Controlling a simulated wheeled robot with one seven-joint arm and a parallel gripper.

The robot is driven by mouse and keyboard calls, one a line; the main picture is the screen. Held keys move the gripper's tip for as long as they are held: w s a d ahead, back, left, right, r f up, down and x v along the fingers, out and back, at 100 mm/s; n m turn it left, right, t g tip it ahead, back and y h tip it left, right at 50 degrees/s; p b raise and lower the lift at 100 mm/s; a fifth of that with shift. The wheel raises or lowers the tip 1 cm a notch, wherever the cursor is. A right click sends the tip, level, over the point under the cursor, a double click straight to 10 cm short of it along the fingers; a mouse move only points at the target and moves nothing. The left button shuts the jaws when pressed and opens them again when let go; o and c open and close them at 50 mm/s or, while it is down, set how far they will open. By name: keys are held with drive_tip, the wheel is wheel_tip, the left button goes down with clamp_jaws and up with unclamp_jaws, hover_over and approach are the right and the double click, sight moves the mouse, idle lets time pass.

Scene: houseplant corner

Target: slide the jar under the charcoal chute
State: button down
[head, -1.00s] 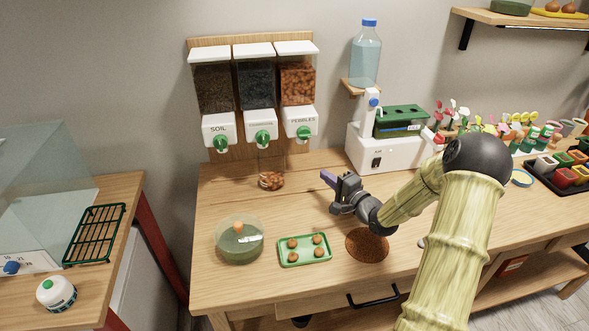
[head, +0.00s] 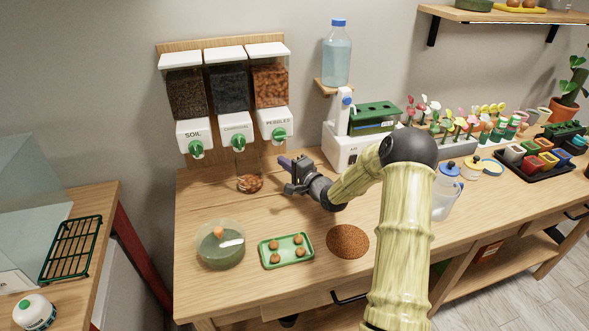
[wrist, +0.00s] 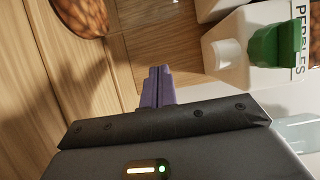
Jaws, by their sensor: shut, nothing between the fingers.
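The clear glass jar (head: 250,184) holds orange-brown pebbles and stands upright on the table, below the dispensers. In the head view it appears just right of the line below the charcoal chute (head: 238,143); its exact offset is hard to tell. In the wrist view part of the jar (wrist: 84,14) shows at the top left. My gripper (head: 285,161) is right of the jar and apart from it, its purple fingers pointing left. In the wrist view the purple fingers (wrist: 158,86) are shut together with nothing between them.
The soil chute (head: 196,150) is left of the charcoal one, the pebbles chute (head: 279,135) right; it also shows close in the wrist view (wrist: 272,48). A round glass bowl (head: 221,246), green tray (head: 286,251) and brown mat (head: 348,241) lie in front. A white machine (head: 345,143) stands right.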

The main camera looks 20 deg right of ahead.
sight(249, 172)
drive_tip(key=shift+a, duration=2.2)
